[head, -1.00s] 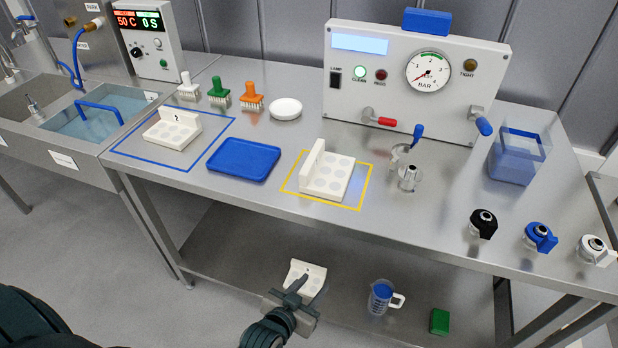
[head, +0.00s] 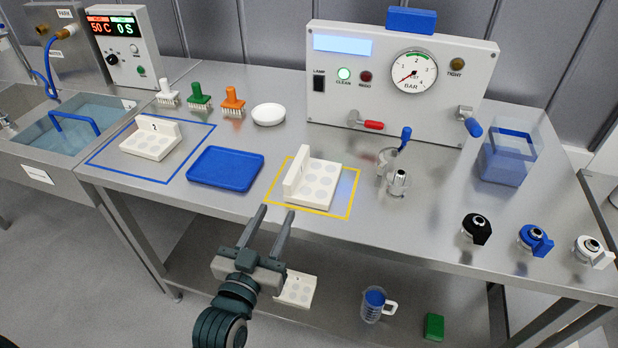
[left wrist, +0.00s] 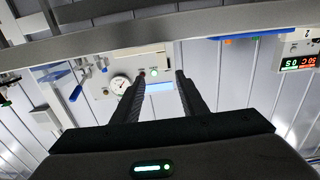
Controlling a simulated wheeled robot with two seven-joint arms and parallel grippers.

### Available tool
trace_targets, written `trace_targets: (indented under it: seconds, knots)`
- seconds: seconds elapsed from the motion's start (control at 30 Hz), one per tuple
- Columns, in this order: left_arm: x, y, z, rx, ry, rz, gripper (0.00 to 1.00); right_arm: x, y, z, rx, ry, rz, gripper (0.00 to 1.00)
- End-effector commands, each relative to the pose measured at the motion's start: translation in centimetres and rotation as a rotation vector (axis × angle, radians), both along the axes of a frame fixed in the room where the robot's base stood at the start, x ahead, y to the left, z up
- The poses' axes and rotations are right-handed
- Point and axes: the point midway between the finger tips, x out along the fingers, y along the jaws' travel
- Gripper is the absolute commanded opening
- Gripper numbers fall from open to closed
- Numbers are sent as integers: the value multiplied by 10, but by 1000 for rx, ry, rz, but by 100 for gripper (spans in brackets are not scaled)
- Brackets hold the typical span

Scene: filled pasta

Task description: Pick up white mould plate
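Several white mould plates are in the head view. One white mould plate (head: 314,186) with round recesses and an upright back wall sits in the yellow outline on the table. Another, marked 2 (head: 151,144), sits in the blue outline at the left. A third white plate (head: 295,290) lies on the lower shelf, partly hidden by my left gripper. My left gripper (head: 275,211) is open and empty, its fingers pointing up at the table's front edge, below and left of the yellow outline. Its spread fingers also show in the left wrist view (left wrist: 160,76). My right gripper is not in view.
A blue tray (head: 226,168) lies between the two outlines. The machine with a gauge (head: 400,85) stands behind. A group handle (head: 397,182) is right of the yellow outline. A measuring jug (head: 374,304) and green block (head: 433,327) are on the shelf.

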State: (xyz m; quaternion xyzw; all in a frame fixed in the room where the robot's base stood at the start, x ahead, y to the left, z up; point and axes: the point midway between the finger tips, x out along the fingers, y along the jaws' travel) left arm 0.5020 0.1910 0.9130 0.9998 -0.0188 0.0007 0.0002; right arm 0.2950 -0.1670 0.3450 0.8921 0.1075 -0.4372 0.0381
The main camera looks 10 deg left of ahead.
Motion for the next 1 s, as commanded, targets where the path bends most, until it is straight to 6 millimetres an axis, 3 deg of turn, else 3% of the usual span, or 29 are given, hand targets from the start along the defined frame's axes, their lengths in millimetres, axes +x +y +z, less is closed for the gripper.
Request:
trace_targets:
  seconds: [0.17,0.37,0.67,1.0]
  knots:
    - [2,0,0,0,1,0,39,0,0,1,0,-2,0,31]
    - [20,-1,1,0,0,-1,39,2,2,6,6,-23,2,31]
    - [73,-2,2,0,0,0,39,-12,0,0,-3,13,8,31]
    - [119,-4,-1,0,2,-1,39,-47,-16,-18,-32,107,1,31]
